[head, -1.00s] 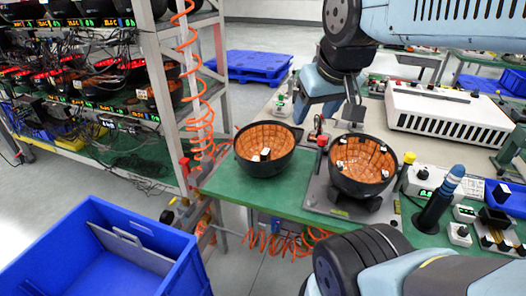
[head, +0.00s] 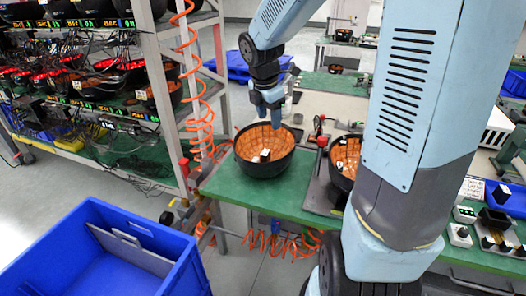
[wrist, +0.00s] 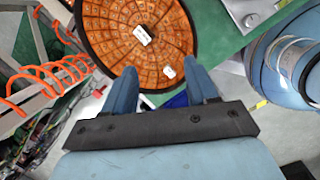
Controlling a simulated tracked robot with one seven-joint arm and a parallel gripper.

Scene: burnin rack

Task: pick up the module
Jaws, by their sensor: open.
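A black bowl-shaped module (head: 266,165) with an orange tiled inside stands on the green bench top. Small white pieces lie in it. In the wrist view the module (wrist: 110,45) fills the upper middle, beyond my fingertips. My gripper (head: 269,118) hangs above the module's far rim, pointing down. A second similar module (head: 346,155) sits on a grey fixture plate to the right, partly hidden by my arm.
A rack (head: 160,70) of similar bowls and cables stands at left. An orange coiled hose (head: 193,75) hangs beside the bench (head: 225,190). A blue crate (head: 60,250) is at the lower left. A red-topped post (head: 322,140) rises between the modules.

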